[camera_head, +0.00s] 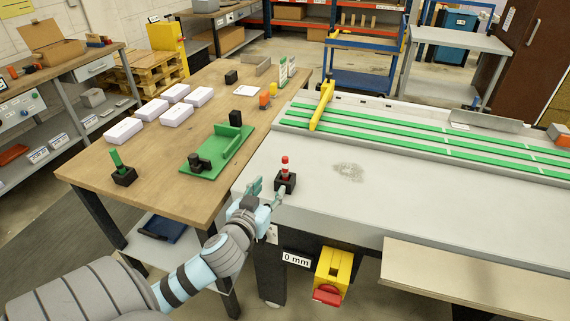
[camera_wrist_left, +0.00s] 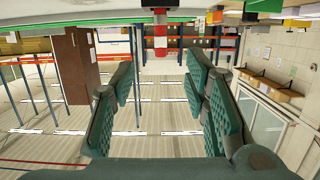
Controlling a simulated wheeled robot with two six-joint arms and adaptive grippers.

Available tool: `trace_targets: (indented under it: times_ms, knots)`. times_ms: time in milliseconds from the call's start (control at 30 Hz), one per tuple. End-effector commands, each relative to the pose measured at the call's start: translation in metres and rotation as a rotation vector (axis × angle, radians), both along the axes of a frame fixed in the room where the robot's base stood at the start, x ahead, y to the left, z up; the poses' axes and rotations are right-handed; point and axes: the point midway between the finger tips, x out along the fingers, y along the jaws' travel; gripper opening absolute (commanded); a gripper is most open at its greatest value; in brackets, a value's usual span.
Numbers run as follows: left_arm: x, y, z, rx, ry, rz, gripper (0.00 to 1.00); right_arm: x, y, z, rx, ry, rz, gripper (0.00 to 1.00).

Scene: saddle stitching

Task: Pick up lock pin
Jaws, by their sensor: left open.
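A red-and-white pin (camera_head: 285,168), which I take as the lock pin, stands upright in a small black holder (camera_head: 285,184) at the near left corner of the grey machine bed. My left gripper (camera_head: 266,193) is open at that corner, just left of and in front of the holder. In the left wrist view, which looks upside down, the pin (camera_wrist_left: 160,38) hangs from the top edge. It lies sideways between the two open green fingers (camera_wrist_left: 158,85), beyond their tips. Nothing is held. My right gripper is not in view.
The wooden table (camera_head: 225,100) bears a green fixture (camera_head: 215,155), white boxes (camera_head: 163,113) and a green-handled piece in a black block (camera_head: 124,176). A yellow crossbar (camera_head: 322,105) and green strips lie on the machine bed. The bed right of the pin is mostly clear.

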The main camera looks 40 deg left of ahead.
Motion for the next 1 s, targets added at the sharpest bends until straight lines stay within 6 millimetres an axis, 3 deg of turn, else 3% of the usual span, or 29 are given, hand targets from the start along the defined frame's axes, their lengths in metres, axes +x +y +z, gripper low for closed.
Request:
trace_targets:
  times_ms: [67,300,700,933,1000]
  knots:
    - [0.012,0.003,0.004,-0.004,-0.017,0.001,0.42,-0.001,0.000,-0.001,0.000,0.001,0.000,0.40]
    - [0.069,0.024,-0.011,-0.006,-0.016,0.002,0.42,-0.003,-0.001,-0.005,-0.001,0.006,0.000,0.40]
    - [0.125,0.045,-0.026,-0.005,-0.013,0.000,0.42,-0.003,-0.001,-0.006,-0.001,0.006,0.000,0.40]
    - [0.129,0.046,-0.026,-0.004,-0.013,-0.003,0.42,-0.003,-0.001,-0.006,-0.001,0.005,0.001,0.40]
    - [0.129,0.046,-0.026,-0.004,-0.013,-0.003,0.30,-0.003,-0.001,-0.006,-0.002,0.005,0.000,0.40]
